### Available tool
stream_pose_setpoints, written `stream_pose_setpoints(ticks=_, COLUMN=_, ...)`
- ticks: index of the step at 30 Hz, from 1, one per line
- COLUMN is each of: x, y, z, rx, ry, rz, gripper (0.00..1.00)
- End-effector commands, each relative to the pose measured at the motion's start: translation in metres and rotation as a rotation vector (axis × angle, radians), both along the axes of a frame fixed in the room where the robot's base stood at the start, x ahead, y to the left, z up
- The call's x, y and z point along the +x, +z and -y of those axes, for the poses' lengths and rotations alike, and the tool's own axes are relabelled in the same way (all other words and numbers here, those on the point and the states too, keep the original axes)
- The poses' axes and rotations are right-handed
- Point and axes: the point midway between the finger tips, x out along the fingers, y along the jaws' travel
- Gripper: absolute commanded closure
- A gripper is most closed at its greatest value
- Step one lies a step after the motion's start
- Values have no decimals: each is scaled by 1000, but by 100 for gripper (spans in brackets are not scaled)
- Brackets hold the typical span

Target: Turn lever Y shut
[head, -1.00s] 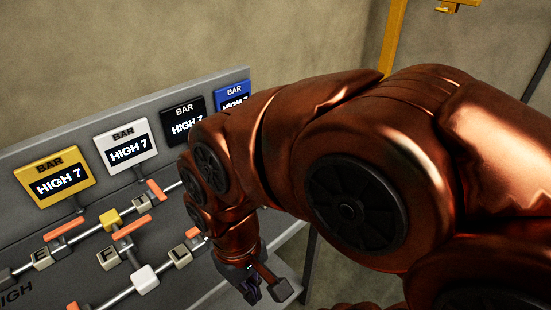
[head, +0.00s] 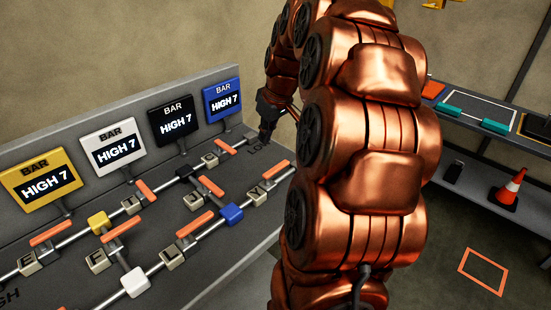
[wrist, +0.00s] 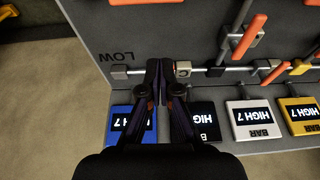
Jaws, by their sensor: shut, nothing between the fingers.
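Lever Y's block (head: 257,194) sits on the near pipe at the right part of the grey panel in the head view. Its orange handle (head: 278,169) lies roughly along the pipe. An orange handle at the top edge of the wrist view (wrist: 145,2) may be the same one, cut off by the frame. My gripper (head: 264,137) is at the far right end of the panel, beyond lever Y and apart from it. In the wrist view its fingertips (wrist: 159,65) are together and empty, over the far pipe beside a lettered block (wrist: 182,68).
Several other orange-handled levers stand close along the pipes. A blue BAR display (head: 222,101) and a black one (head: 174,118) rise behind the far pipe. My arm covers the panel's right side in the head view. A shelf (head: 480,175) with a cone (head: 510,188) stands at right.

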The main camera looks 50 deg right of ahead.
Motion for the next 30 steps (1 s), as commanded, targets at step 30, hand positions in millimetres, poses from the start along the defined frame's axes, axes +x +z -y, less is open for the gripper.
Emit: stream_pose_setpoints(ticks=30, x=17, y=-51, z=29, rx=-14, ry=-12, rz=19, gripper=100)
